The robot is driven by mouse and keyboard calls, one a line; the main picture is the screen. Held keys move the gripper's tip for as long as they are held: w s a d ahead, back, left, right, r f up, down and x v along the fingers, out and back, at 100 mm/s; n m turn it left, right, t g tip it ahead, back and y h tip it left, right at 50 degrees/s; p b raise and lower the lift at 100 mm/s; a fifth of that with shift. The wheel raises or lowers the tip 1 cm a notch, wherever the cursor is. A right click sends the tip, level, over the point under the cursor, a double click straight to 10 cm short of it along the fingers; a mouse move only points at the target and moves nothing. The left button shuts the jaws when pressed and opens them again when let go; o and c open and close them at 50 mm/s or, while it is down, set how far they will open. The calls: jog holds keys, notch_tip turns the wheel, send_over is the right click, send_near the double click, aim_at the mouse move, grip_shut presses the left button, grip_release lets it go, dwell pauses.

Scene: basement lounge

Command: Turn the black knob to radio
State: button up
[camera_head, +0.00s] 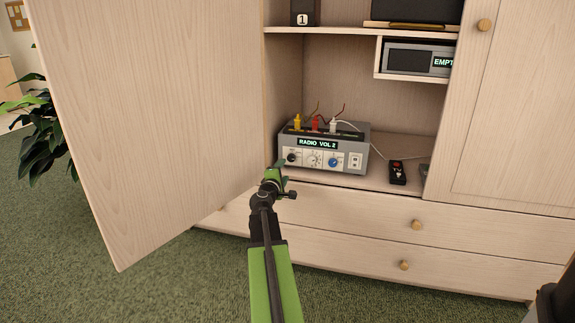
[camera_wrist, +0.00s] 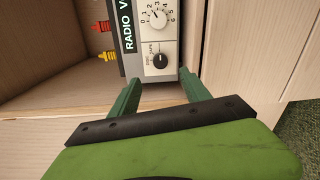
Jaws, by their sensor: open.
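The grey radio unit (camera_head: 352,141) stands on the cabinet shelf, its display (camera_head: 317,143) reading "RADIO VOL 2". The black knob (camera_head: 291,158) is at the left end of its front panel. In the wrist view the black knob (camera_wrist: 160,61) appears beside small lettering that looks like "DISC" and "TAPE"; its pointer is too small to read. My gripper (camera_head: 277,172) is just in front of the unit's left end. In the wrist view my gripper (camera_wrist: 159,79) is open and empty, its green fingers apart and pointing toward the black knob, with no visible contact.
A white numbered dial (camera_head: 314,160) and a blue knob (camera_head: 333,162) sit right of the black knob. Yellow, red and white plugs stand on top. The open cabinet door (camera_head: 150,110) stands left of my arm.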

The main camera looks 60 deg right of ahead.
jog(key=v, duration=0.5)
jog(key=shift+a, duration=0.4)
jog(key=w+a+f+m+g+y+p, duration=0.1)
jog(key=w+a+f+m+y, duration=0.2)
jog(key=a, duration=0.7)
jog(key=w+a+f+m+y+p, duration=0.15)
jog(key=w+a+f, duration=0.25)
jog(key=a, duration=0.5)
jog(key=w+a+f+m+g+y+p, duration=0.1)
jog(key=w+a+f+m+y+p, duration=0.2)
jog(key=a, duration=0.7)
jog(key=s+a+f+n+g+y+p, duration=0.1)
jog(key=s+a+f+g+y, duration=0.2)
jog(key=a, duration=1.4)
jog(key=s+a+f+n+y+p, duration=0.15)
jog(key=a+y, duration=0.45)
jog(key=a, duration=1.1)
notch_tip(320, 180, up, 37)
jog(key=p, duration=3.7)
jog(key=shift+a+m, duration=0.3)
